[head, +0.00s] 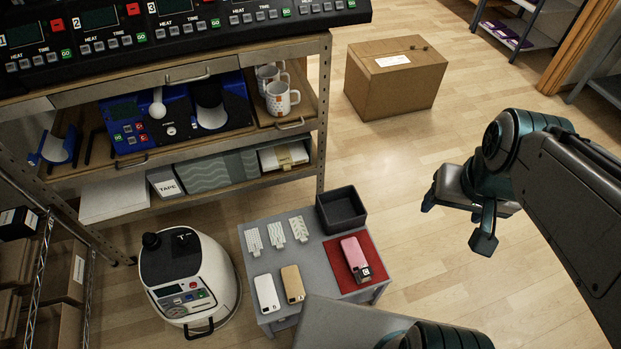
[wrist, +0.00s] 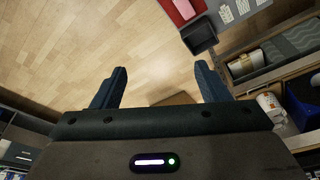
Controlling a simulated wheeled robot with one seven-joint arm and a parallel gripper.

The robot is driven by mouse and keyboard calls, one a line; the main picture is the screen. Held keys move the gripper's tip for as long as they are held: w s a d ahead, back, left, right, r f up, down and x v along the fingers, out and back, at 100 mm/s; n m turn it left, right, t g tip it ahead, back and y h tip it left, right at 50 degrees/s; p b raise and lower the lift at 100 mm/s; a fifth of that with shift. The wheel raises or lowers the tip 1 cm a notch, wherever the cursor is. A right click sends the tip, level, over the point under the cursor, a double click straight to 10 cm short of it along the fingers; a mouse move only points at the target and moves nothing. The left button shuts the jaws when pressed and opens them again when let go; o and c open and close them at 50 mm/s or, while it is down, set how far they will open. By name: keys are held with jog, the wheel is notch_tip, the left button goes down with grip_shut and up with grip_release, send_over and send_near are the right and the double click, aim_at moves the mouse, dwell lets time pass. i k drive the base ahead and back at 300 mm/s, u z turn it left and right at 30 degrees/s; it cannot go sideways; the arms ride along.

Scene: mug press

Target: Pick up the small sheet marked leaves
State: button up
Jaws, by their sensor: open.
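Three small pale patterned sheets lie in a row at the back of the low grey table: a left one (head: 254,239), a middle one (head: 275,233) and a right one (head: 299,229). The right one seems to have slanted, leaf-like marks, but the prints are too small to be sure. Sheets also show at the top edge of the wrist view (wrist: 225,15). My gripper (head: 457,220) is open and empty over the floor, to the right of the table and apart from it. Its two fingers also show in the wrist view (wrist: 161,80), with only floor and a box edge beyond.
The grey table (head: 323,265) also holds a dark open tray (head: 341,207), a red mat (head: 337,262) with a pink phone case (head: 355,252), and white (head: 266,293) and tan (head: 292,284) cases. A white machine (head: 185,270) stands left. A shelf rises behind; a cardboard box (head: 395,85) sits behind right.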

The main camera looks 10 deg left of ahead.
aim_at(300, 232)
jog(key=z, duration=1.35)
jog(key=k, duration=1)
jog(key=u, duration=1.7)
jog(key=i, duration=0.5)
jog(key=z, duration=0.05)
